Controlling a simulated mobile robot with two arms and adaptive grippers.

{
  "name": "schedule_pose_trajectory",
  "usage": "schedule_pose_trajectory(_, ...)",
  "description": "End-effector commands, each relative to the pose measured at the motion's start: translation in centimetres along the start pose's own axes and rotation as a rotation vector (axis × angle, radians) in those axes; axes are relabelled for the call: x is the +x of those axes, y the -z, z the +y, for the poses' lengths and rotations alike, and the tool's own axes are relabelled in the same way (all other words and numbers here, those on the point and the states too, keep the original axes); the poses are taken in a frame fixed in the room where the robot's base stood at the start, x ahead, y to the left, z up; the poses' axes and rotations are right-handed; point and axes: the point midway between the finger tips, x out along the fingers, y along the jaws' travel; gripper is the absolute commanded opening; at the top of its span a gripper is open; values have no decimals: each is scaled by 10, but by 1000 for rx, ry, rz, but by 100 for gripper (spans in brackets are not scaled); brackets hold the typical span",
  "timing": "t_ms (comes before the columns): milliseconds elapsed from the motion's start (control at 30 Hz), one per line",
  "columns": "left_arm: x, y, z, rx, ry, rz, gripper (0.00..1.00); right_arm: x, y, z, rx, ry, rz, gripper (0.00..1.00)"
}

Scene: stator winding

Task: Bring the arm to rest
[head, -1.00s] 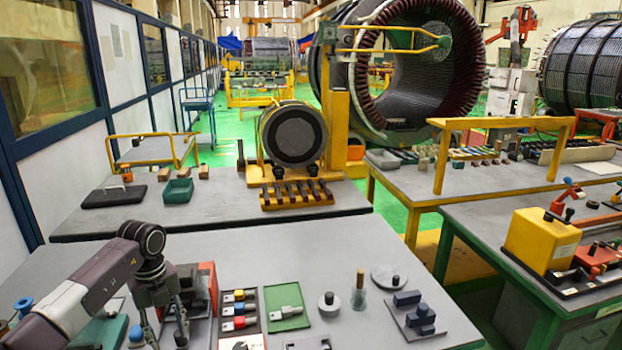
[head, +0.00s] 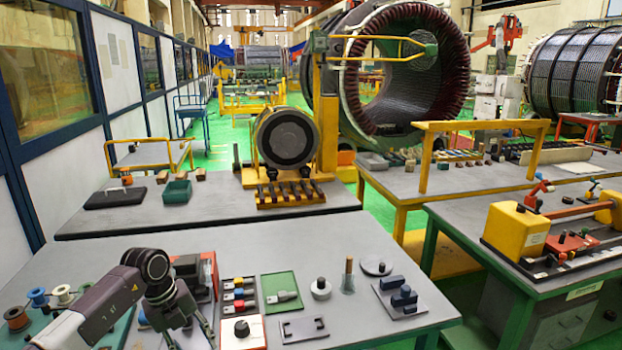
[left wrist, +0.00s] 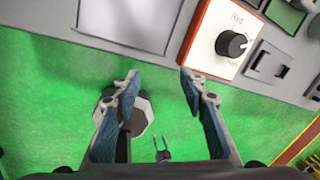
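My left arm comes in from the lower left in the head view. Its gripper (head: 192,338) points down near the front edge of the near bench (head: 240,240), partly cut off by the frame's bottom. In the left wrist view the left gripper (left wrist: 157,78) has its two blue-padded fingers wide apart with nothing between them. Green floor lies below the fingers, with the bench edge just beyond the fingertips. My right arm and gripper are in neither view.
A red-and-white box with a black knob (head: 243,330) sits at the bench's front edge; it also shows in the left wrist view (left wrist: 215,38). Wire spools (head: 38,297), a green tray (head: 282,290) and a blue block fixture (head: 402,297) lie on the bench. A pale octagonal object (left wrist: 140,117) is below the gripper.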

Motion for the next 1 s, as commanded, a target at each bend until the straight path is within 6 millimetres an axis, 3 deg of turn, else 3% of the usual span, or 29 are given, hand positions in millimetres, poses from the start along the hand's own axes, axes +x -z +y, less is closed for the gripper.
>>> schedule_pose_trajectory(267,28,60,-86,110,318,75,39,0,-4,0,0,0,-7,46)
schedule_pose_trajectory(367,28,100,-134,140,527,118,39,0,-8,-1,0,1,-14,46)
schedule_pose_trajectory(500,-6,159,-206,92,928,175,39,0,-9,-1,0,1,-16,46)
schedule_pose_trajectory(600,-48,178,-235,-29,1197,187,39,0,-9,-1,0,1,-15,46)
schedule_pose_trajectory(700,-89,176,-241,-216,1421,173,39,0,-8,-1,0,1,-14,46)
schedule_pose_trajectory(767,-108,166,-234,-357,1528,154,39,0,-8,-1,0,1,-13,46)
schedule_pose_trajectory(900,-128,129,-190,-750,1676,78,39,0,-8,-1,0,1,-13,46)
schedule_pose_trajectory(1000,-116,105,-141,-1062,1682,7,39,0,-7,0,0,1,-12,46)
